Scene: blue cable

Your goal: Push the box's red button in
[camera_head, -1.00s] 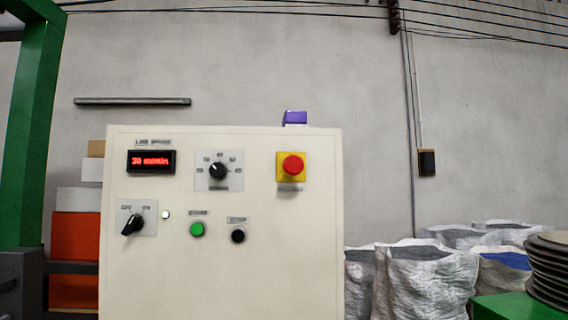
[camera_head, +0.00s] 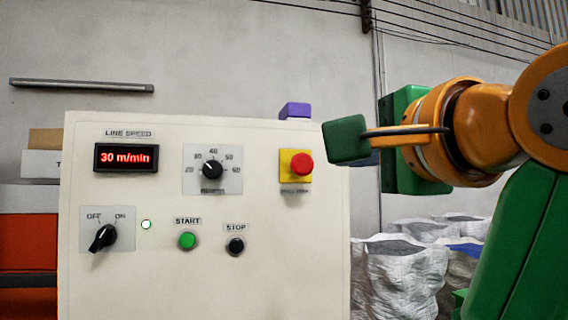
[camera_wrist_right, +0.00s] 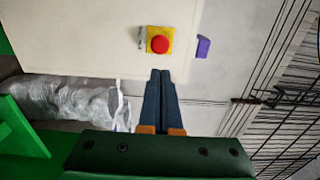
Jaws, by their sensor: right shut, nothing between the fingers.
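The cream control box (camera_head: 120,260) stands ahead with its front panel facing me. Its red button (camera_head: 302,164) is a round mushroom head on a yellow square plate at the panel's upper right. The button also shows in the right wrist view (camera_wrist_right: 160,44), beyond the fingertips and apart from them. My right gripper (camera_head: 345,139) comes in from the right, just right of the button and a little higher in the picture. In the right wrist view its two dark fingers (camera_wrist_right: 160,74) are shut together with nothing between them. My left gripper is not in view.
The panel also has a green start button (camera_head: 187,240), a black stop button (camera_head: 236,246), a speed dial (camera_head: 212,169) and an off/on switch (camera_head: 103,237). A purple block (camera_head: 295,110) sits on the box's top edge. White sacks (camera_head: 400,275) stand at the right.

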